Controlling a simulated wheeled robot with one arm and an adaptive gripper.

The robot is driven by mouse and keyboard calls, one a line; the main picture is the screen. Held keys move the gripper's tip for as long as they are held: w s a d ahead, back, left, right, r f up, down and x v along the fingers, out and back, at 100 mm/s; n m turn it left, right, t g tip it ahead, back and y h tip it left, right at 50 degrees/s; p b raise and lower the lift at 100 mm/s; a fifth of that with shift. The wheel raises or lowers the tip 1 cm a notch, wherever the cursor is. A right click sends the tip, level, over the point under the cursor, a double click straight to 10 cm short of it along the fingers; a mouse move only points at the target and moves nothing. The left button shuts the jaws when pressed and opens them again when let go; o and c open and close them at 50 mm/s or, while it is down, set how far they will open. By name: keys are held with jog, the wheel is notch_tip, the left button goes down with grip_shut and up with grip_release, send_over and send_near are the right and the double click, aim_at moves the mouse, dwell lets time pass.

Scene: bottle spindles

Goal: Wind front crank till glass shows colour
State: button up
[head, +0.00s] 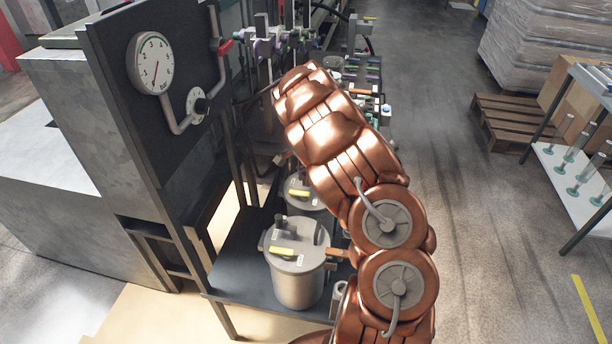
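My copper arm crosses the middle of the head view from the bottom edge up towards the spindle machinery. My gripper does not show; the far end of the arm hides whatever lies beyond it. No crank can be made out for certain. A grey lidded pot (297,282) with a yellow label stands at the front of a dark low shelf. A second, similar pot (303,192) stands behind it, partly covered by my arm. A brown bar (338,253) sticks out from the front pot towards my arm. No sight glass or colour in one can be identified.
A dark panel (105,90) at left carries a round gauge (155,62), a small dial (197,104) and a pipe with a red-handled valve (225,47). Spindle machinery (275,40) stands behind. Pallets (500,120) and a white rack (572,185) are right. Floor between is clear.

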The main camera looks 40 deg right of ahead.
grip_shut()
jog(key=shift+s+f+n+b, duration=0.15)
jog(key=shift+n+b, duration=0.15)
jog(key=shift+b, duration=0.2)
